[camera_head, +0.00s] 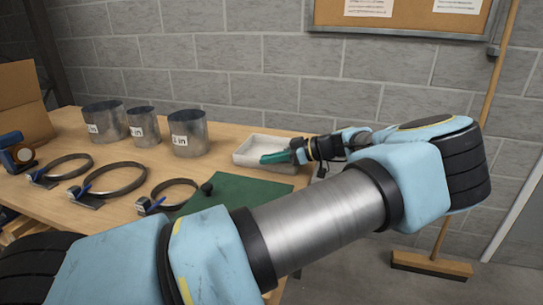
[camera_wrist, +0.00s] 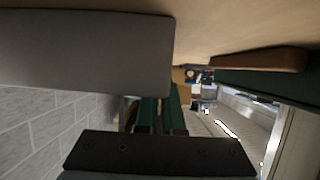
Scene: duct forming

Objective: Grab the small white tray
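The small white tray (camera_head: 248,160) sits on the wooden table near its back right edge, by the block wall. My gripper (camera_head: 270,158) reaches in from the right, its green fingertips overlapping the tray's right part in the head view. In the wrist view a large grey-white surface, likely the tray (camera_wrist: 85,55), fills the upper left. The green fingers (camera_wrist: 162,105) lie close together at its edge with a narrow gap. I cannot tell whether the tray's wall is between them.
A green mat (camera_head: 228,192) lies in front of the tray. Several metal cylinders (camera_head: 188,133) stand to its left, with ring clamps (camera_head: 108,180) before them. A cardboard box (camera_head: 20,100) is at far left. A broom (camera_head: 432,264) stands right of the table.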

